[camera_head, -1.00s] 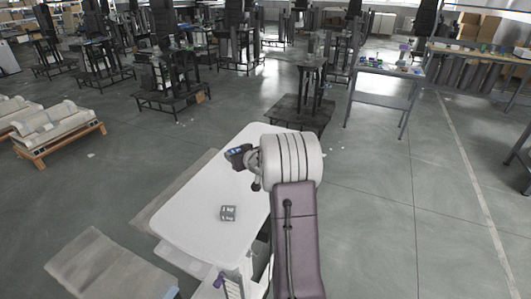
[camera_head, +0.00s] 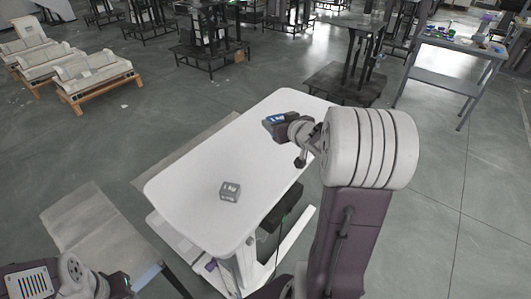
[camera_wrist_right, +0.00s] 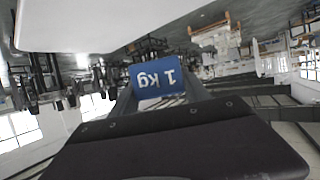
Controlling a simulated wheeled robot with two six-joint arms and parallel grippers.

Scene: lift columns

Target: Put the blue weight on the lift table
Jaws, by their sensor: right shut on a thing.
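The blue weight (camera_head: 275,119), a block marked "1 kg", is between the fingers of my right gripper (camera_head: 272,122). In the right wrist view the blue weight (camera_wrist_right: 157,78) sits between the two dark fingers, its label upside down. A white-topped table (camera_head: 185,180), which looks like the lift table, stands in front of me. The weight appears over the far part of its top; the height of the gap is hard to tell. Part of my left arm shows at the lower left, and its fingers cannot be made out.
A small grey weight (camera_head: 230,191) sits on the near part of the white top. The rest of the top is bare. A grey workbench (camera_head: 442,80) with small items stands at the back right. Wooden pallets (camera_head: 100,85) with pale loads are at the far left.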

